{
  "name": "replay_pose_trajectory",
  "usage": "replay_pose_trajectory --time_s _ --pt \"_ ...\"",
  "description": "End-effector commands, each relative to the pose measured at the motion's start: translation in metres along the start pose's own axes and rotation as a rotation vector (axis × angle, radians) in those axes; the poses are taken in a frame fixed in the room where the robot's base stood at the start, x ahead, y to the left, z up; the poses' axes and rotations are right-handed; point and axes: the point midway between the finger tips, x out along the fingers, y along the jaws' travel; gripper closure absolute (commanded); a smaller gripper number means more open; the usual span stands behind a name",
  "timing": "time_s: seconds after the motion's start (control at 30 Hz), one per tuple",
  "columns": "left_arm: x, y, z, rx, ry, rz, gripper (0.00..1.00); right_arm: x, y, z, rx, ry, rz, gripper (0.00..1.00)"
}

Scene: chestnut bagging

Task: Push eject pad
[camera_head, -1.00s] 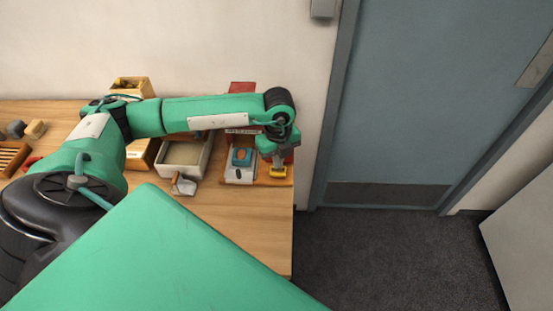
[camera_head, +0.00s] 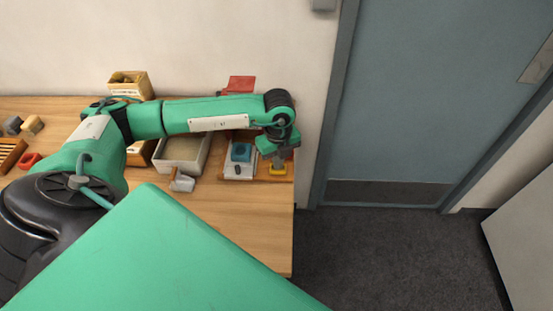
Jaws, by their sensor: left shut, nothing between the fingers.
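My left gripper (camera_head: 279,162) points down at the right end of the table, with its fingers shut and empty. Directly below its fingertips is a small yellow pad (camera_head: 278,171), which seems to be the eject pad; I cannot tell whether they touch it. The pad is at the front right of a device on a wooden base. Left of it is a light panel (camera_head: 238,172) bearing a blue block (camera_head: 241,152) and a small dark part. My left forearm and wrist hide the back of the device. My right gripper is out of view.
A light open bin (camera_head: 181,152) and a small scoop-like item (camera_head: 181,181) are left of the device. A yellowish box (camera_head: 128,84) stands at the back. The wooden table (camera_head: 235,215) is clear in front and ends near the blue-grey door (camera_head: 440,90).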

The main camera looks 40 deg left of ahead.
Motion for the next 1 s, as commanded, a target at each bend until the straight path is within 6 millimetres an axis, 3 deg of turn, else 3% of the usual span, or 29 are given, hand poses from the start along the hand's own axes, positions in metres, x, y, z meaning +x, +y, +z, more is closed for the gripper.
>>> replay_pose_trajectory --time_s 0.17,0.83,1.0 --pt "-0.008 0.000 0.000 0.000 0.000 0.000 1.00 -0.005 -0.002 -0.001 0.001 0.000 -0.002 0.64" --pt "-0.075 0.000 0.000 0.001 -0.001 0.000 1.00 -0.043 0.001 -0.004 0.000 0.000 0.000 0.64" --pt "-0.081 0.000 0.000 0.000 0.000 0.000 1.00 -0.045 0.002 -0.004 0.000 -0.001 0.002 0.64"
